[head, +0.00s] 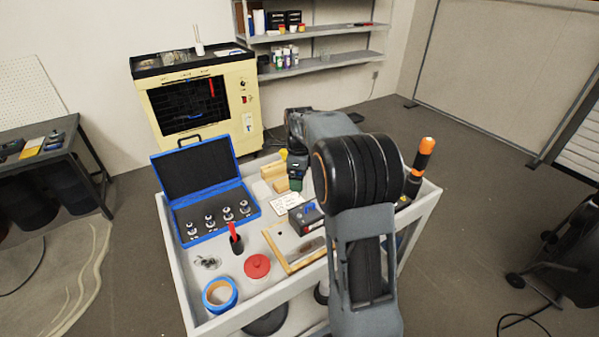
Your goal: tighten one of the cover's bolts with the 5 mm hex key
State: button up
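My gripper (297,167) is at the far end of my arm, small and dark, over the back part of the grey cart (188,295). A dark green item (296,185) shows just below it; I cannot tell whether the gripper touches or holds it. The fingers are too small and dark to read as open or shut. I cannot make out the 5 mm hex key, the cover or its bolts. A small dark device with a blue part (307,217) sits on the cart beside my arm. My arm hides much of the cart's right side.
An open blue case (205,185) with several metal pieces stands at the cart's left. Nearer are a red-handled tool (233,233), a red lid (257,266), a tape roll (220,294) and a wooden tray (284,258). An orange-and-black handle (423,158) stands upright at right.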

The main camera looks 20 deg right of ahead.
aim_at(299, 196)
jog(key=shift+f+b, duration=2.65)
jog(key=shift+f, duration=1)
jog(key=shift+r+n+p, duration=0.15)
jog(key=shift+n+p, duration=0.45)
jog(key=shift+n, duration=0.6)
jog(key=n, duration=0.2)
jog(key=shift+n+p, duration=0.4)
jog(key=n+p, duration=0.1)
jog(key=n, duration=0.4)
jog(key=shift+n, duration=0.4)
jog(key=n+p, duration=0.1)
jog(key=n, duration=0.4)
jog(key=shift+f, duration=0.8)
